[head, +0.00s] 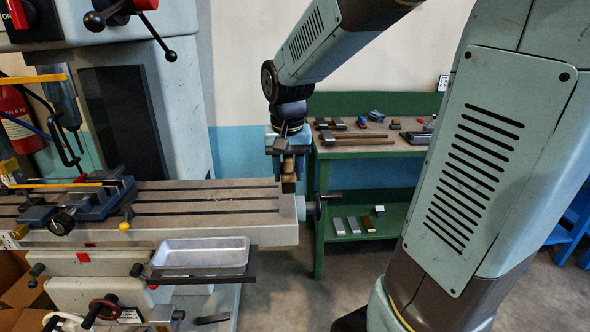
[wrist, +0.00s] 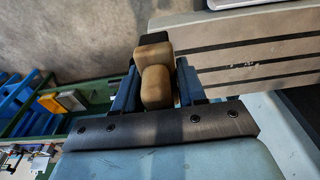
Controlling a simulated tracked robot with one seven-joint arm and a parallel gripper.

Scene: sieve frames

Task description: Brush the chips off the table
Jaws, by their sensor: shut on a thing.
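My gripper (head: 288,160) is shut on a brush with a tan wooden handle (wrist: 156,86) and points down at the right end of the slotted machine table (head: 165,207). The brush's dark lower end (head: 288,187) is at the table's right edge; I cannot tell whether it touches the top. In the wrist view the blue fingers (wrist: 158,88) sit on both sides of the handle. A few small pale chips (head: 222,197) lie on the table top, left of the brush; they also show in the wrist view (wrist: 248,65).
A shallow metal tray (head: 203,253) sits below the table's front edge. A blue vise (head: 103,197) stands on the table's left part, near a yellow knob (head: 124,227). A crank handle (head: 325,198) sticks out at the right end. A green workbench (head: 375,150) with tools stands behind right.

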